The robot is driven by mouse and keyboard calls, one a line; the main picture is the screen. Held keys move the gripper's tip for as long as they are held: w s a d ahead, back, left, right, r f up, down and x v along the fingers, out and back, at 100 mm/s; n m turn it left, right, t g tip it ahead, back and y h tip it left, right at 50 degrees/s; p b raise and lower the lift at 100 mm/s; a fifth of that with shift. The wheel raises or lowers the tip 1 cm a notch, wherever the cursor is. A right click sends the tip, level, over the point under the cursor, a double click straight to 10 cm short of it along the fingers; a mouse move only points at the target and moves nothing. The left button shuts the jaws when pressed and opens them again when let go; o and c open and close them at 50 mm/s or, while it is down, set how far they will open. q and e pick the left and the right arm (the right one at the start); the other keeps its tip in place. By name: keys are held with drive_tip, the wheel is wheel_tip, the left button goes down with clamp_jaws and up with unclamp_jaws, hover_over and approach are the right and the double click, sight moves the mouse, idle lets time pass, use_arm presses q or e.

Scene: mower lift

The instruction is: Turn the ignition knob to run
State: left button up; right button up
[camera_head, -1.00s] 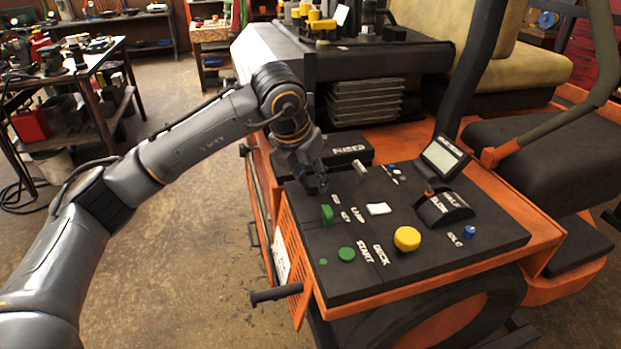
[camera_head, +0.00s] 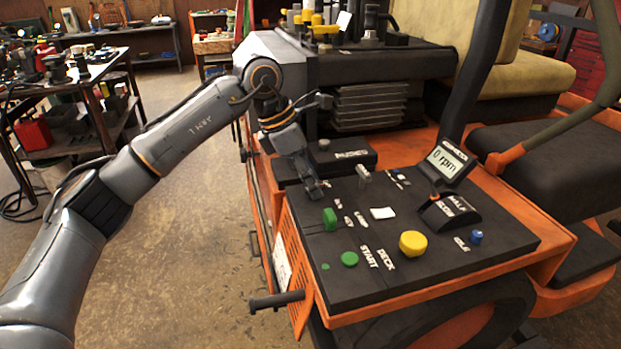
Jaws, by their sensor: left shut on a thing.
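My left gripper (camera_head: 314,193) points down at the far left part of the black control panel (camera_head: 470,268). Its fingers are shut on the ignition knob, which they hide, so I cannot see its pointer. The small display (camera_head: 447,160) on the panel is lit and reads "0 rpm". My right gripper is not in view.
Close to the fingers are a green switch (camera_head: 330,219), a white button (camera_head: 382,213) and a small grey lever (camera_head: 363,175). A green start button (camera_head: 349,259) and a yellow deck knob (camera_head: 412,244) stand nearer. The floor left of the mower is clear.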

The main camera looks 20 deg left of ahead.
use_arm(q)
drive_tip(key=shift+m, duration=0.7)
drive_tip(key=shift+g, duration=0.3)
drive_tip(key=o, duration=1.2)
drive_tip(key=shift+w, duration=0.1)
drive_tip(key=shift+c, duration=0.2)
drive_tip(key=v, duration=1.2)
drive_tip(key=shift+a, duration=0.15)
drive_tip(key=shift+f, duration=0.1)
